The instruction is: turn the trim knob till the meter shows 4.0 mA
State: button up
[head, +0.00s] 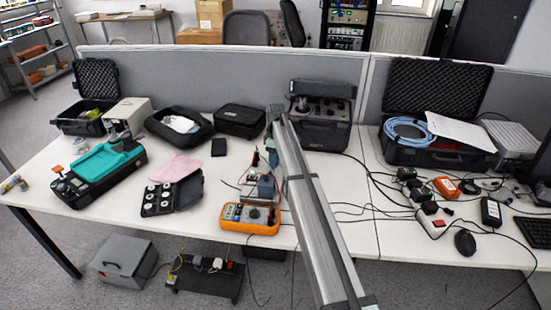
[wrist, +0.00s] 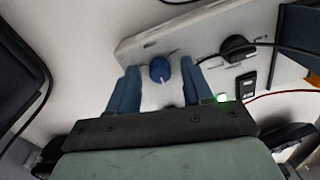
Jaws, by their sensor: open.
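The trim knob (wrist: 160,70) is a small round blue knob with a white pointer line, on a pale panel (wrist: 205,30) in the wrist view. My gripper (wrist: 159,66) is open, with one blue finger on each side of the knob. Gaps show between the knob and both fingers; I cannot tell how deep the fingertips reach. In the head view my arm hides the knob. The orange meter (head: 250,218) lies on the table in front of the arm; its reading is too small to make out.
In the wrist view, a black plug with a cable (wrist: 237,47), a black switch-like part (wrist: 246,85) and a lit green lamp (wrist: 222,98) are right of the knob. In the head view, a black case with discs (head: 170,195) lies left of the meter; cables crowd the right.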

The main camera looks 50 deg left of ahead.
grip_shut()
jog(key=shift+m, duration=0.3)
jog(key=m, duration=0.3)
jog(key=shift+m, duration=0.3)
jog(key=m, duration=0.4)
jog(key=shift+d, duration=0.1)
jog(key=m, duration=0.4)
jog(key=shift+m, duration=0.4)
jog(key=shift+m+y, duration=0.3)
jog(key=shift+m, duration=1.6)
